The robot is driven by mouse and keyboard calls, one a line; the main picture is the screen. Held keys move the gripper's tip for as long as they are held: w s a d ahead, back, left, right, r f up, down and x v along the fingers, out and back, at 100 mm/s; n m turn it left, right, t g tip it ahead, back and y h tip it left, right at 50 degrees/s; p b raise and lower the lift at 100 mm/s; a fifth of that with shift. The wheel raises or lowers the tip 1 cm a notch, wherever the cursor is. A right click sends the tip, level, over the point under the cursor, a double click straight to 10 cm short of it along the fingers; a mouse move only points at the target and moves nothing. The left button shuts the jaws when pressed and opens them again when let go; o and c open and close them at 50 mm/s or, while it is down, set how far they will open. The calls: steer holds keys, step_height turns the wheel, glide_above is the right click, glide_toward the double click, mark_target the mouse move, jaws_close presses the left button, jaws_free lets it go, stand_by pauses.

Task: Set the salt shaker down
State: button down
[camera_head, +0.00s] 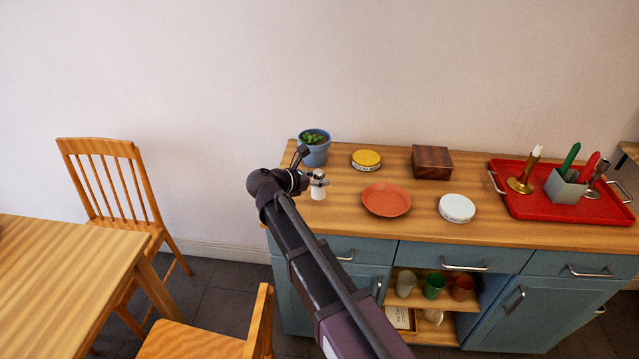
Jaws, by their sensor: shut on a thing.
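The salt shaker (318,192) is a small whitish object at the left end of the wooden sideboard top (340,215). My gripper (316,179) is shut on its upper part, reaching it from the left. The shaker looks upright. Its base appears at or just above the sideboard top; I cannot tell whether it touches. My arm covers the front left corner of the sideboard.
A blue plant pot (315,154) stands just behind the shaker. An orange plate (386,200) lies to its right, with a yellow-lidded tin (366,160), wooden box (432,162), white tin (457,208) and red tray (520,207) beyond. Bare wood separates shaker and plate.

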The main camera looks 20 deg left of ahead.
mark_target(320, 178)
steer(key=shift+w, duration=0.1)
steer(key=shift+w+a, duration=0.1)
steer(key=shift+w, duration=0.1)
steer(key=shift+w+a+f+b, duration=0.2)
steer(key=shift+w+f+b, duration=0.8)
steer(key=shift+f+b, duration=0.9)
steer(key=shift+f, duration=0.1)
steer(key=shift+c, duration=1)
jaws_free()
